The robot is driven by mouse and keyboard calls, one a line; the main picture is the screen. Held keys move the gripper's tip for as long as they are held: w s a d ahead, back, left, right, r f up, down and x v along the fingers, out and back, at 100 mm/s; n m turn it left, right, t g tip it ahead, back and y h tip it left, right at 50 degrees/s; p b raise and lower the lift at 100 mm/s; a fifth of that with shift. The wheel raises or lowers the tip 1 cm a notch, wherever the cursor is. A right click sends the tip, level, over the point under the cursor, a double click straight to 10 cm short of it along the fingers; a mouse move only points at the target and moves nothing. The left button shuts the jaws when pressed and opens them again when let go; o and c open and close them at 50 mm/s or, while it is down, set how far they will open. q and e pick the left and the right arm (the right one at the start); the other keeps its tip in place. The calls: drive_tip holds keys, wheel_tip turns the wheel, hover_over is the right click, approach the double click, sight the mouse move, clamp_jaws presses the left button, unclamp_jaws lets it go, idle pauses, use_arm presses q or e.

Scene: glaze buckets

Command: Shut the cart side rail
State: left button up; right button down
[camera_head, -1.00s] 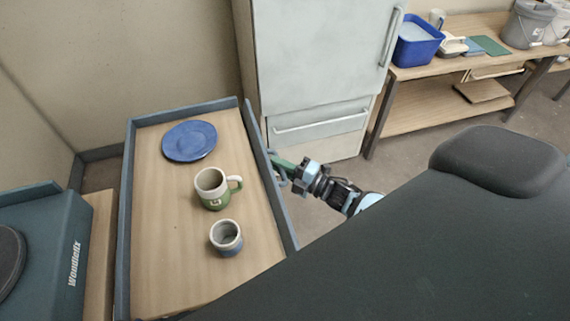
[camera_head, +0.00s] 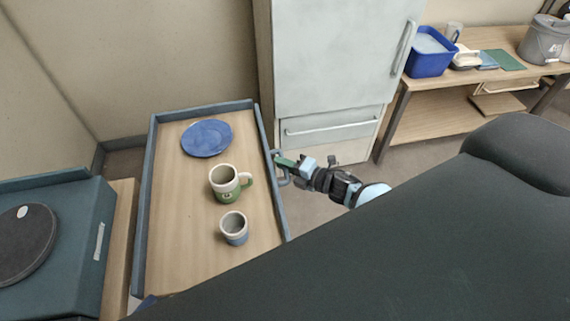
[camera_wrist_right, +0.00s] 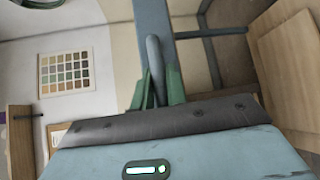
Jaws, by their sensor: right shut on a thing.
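The cart (camera_head: 185,262) has a wooden top with a blue-grey border. Its side rail (camera_head: 267,143) runs along the right edge, with its far end close against the back corner; I cannot tell whether it is latched. A grey bar handle (camera_head: 283,182) sticks out from the rail's outer face. My right gripper (camera_head: 281,161) is shut on this handle from the right. In the right wrist view, the green fingers stand on both sides of the grey handle bar (camera_wrist_right: 154,62), with the rail (camera_wrist_right: 153,18) beyond. My left gripper is not in view.
On the cart lie a blue plate (camera_head: 206,138), a green-and-white mug (camera_head: 228,186) and a small cup (camera_head: 234,227). A pottery wheel (camera_head: 28,245) stands left. A fridge (camera_head: 340,60) is behind, and a workbench (camera_head: 480,75) with a blue tub (camera_head: 430,55) stands back right.

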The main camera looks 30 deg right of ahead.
drive_tip(key=shift+r, duration=0.15)
drive_tip(key=c, duration=1.7)
unclamp_jaws()
drive_tip(key=v, duration=0.7)
drive_tip(key=shift+s, duration=0.3)
drive_tip(key=shift+d, duration=0.15)
